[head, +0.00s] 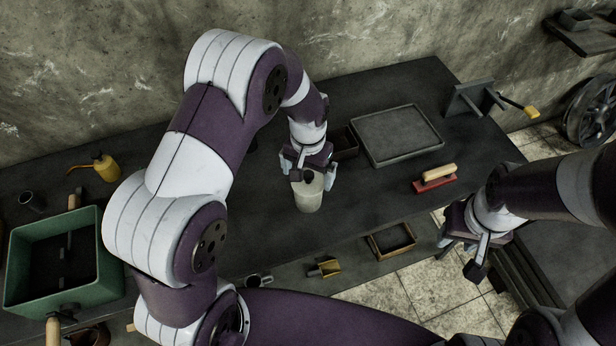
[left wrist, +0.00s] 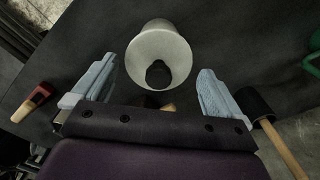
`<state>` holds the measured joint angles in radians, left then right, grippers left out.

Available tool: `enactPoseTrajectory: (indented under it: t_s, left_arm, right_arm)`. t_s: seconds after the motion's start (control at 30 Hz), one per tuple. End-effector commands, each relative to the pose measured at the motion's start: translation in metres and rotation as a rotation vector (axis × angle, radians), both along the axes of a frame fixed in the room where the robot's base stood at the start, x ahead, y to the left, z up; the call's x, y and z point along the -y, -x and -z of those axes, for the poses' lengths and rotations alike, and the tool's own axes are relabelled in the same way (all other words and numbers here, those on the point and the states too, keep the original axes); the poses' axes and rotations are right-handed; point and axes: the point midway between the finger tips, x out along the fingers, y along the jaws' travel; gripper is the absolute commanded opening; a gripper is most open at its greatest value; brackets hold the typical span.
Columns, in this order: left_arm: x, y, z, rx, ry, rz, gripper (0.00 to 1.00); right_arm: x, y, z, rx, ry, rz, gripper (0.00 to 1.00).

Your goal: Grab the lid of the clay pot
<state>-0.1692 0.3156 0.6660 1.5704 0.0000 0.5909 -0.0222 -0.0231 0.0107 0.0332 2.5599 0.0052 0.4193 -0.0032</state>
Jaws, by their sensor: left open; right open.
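The clay pot (head: 308,200) is a pale, upright vessel near the middle of the dark table. A dark round knob (head: 307,177) shows at its top; the edge between lid and pot cannot be made out. My left gripper (head: 311,178) is open directly over the pot, fingers pointing down, one on each side of the knob. In the left wrist view the pot (left wrist: 162,42) and the black knob (left wrist: 158,75) lie between the two spread fingers (left wrist: 155,82), with a gap on each side.
A grey tray (head: 397,136) stands right of the pot, a red block with a wooden handle (head: 435,178) in front of it. A green bin (head: 100,262) and yellow oil can (head: 106,167) are at left. The table just left of the pot looks clear.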

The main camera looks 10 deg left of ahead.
Motion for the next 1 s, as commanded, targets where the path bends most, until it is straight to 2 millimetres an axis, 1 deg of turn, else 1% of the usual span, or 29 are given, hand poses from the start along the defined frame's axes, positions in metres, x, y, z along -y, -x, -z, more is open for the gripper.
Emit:
enactPoseTrajectory:
  t_s: [0.1,0.27,0.3,0.37,0.4,0.67,0.77,0.87,1.0]
  left_arm:
    - [0.000,0.000,0.007,0.001,0.000,0.000,1.00]
    - [0.000,0.000,0.007,0.002,0.000,0.000,1.00]
    - [0.000,0.000,0.007,0.001,0.000,0.000,0.87]
    - [0.000,0.000,0.006,0.001,0.000,0.000,0.67]
    - [0.000,0.000,0.006,0.001,0.000,0.000,0.54]
    - [0.000,0.000,0.006,0.002,0.000,0.000,0.54]
    - [0.000,-0.001,0.003,0.002,0.000,0.000,0.54]
    - [0.000,-0.001,-0.007,0.005,0.001,0.000,0.54]
    - [0.000,-0.001,-0.031,0.006,0.001,0.000,0.54]
  right_arm:
    - [0.000,0.000,0.000,0.000,0.000,0.000,0.43]
    - [0.000,0.000,0.000,0.000,0.000,0.000,0.43]
    - [0.000,0.000,0.000,0.000,0.000,0.000,0.43]
    - [0.000,0.000,0.000,0.000,0.000,0.000,0.43]
    - [0.000,0.000,0.000,0.000,0.000,0.000,0.43]
    - [0.000,0.000,0.000,0.000,0.000,0.000,0.43]
    - [0.000,0.000,0.001,0.000,0.000,0.000,0.43]
    - [0.000,0.000,0.002,0.000,0.000,0.000,0.43]
    - [0.000,0.000,0.005,0.000,0.000,0.000,0.43]
